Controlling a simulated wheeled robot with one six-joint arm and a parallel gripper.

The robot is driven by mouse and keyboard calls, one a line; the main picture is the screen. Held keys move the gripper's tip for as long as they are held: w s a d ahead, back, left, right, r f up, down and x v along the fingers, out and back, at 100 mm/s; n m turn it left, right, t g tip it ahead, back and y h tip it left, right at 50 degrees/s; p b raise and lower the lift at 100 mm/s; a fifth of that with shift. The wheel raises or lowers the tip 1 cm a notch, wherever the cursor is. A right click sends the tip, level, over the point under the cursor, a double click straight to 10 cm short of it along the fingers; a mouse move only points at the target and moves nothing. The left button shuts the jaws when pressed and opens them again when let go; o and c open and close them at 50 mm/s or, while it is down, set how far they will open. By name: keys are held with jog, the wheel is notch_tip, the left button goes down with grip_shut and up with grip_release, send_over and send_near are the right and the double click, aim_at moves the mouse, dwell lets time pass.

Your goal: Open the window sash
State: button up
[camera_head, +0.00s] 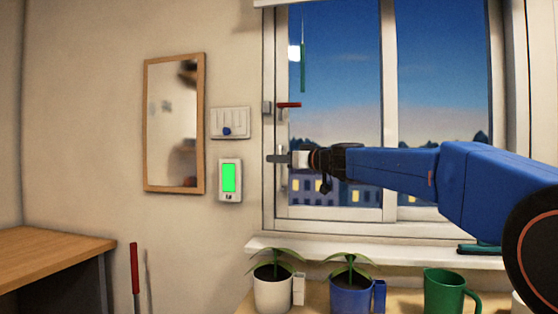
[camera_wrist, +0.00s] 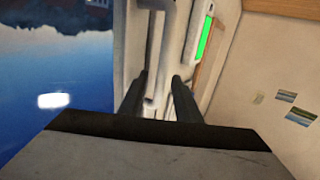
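The window sash (camera_head: 283,60) is the white-framed left pane, and it appears closed in its frame. A pale vertical handle (camera_wrist: 158,60) stands on its left side in the wrist view; in the head view my gripper partly hides it. My gripper (camera_head: 278,160) reaches in from the right, in front of the sash's left edge. In the wrist view my gripper (camera_wrist: 158,95) has its two dark fingers apart, with the handle's lower end showing between them. I cannot tell whether either finger touches the handle. A red lever (camera_head: 288,105) sits higher on the sash's left edge.
The windowsill (camera_head: 375,254) runs below the window. Under it stand a white plant pot (camera_head: 273,294), a blue plant pot (camera_head: 350,297) and a green mug (camera_head: 444,290). A green-screened panel (camera_head: 230,179), a switch plate (camera_head: 231,122) and a mirror (camera_head: 173,125) hang left of the window.

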jog(key=shift+w+a, duration=0.15)
grip_shut()
jog(key=s+d, duration=0.3)
jog(key=d, duration=1)
jog(key=s+d, duration=0.4)
jog(key=d, duration=0.8)
jog(key=shift+s+d, duration=0.3)
jog(key=shift+d, duration=0.1)
grip_release()
